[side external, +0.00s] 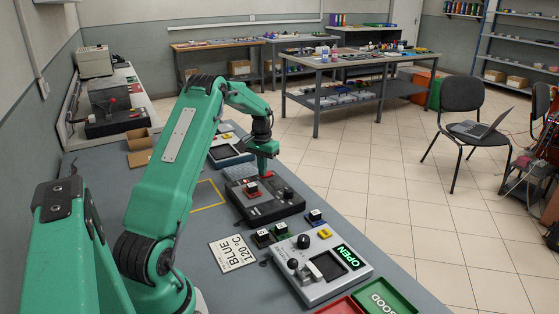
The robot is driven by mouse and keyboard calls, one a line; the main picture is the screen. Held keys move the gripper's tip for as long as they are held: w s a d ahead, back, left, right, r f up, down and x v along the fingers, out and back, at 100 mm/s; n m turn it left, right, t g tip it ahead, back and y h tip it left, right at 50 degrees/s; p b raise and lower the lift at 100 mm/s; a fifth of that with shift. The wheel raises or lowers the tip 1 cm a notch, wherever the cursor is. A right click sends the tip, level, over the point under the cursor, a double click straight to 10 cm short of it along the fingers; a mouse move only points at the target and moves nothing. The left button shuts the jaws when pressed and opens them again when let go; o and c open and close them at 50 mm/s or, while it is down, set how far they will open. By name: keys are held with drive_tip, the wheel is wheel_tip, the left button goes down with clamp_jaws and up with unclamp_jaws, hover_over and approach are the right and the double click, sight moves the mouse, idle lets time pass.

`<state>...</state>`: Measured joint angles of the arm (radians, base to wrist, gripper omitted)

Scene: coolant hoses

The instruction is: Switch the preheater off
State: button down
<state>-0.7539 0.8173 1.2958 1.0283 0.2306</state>
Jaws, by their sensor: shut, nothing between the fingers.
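A dark box-shaped unit (284,212), which I take to be the preheater, sits on the grey bench in the side external view. It has a black knob (285,193) and a small block with a white top and red base (252,190) on its upper face. A red part (267,174) shows at its far edge. My gripper (266,169) is shut and empty, pointing down right at this red part. I cannot tell whether they touch. No on or off marking is readable, and the fingertips are small in the picture.
A light grey device (322,270) with a lever and a green "OPEN" display stands nearer, beside several small coloured blocks. Green (385,298) and red trays are at the front. Another screened device (228,150) stands behind my gripper.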

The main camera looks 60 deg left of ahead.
drive_tip(key=shift+r, duration=3.45)
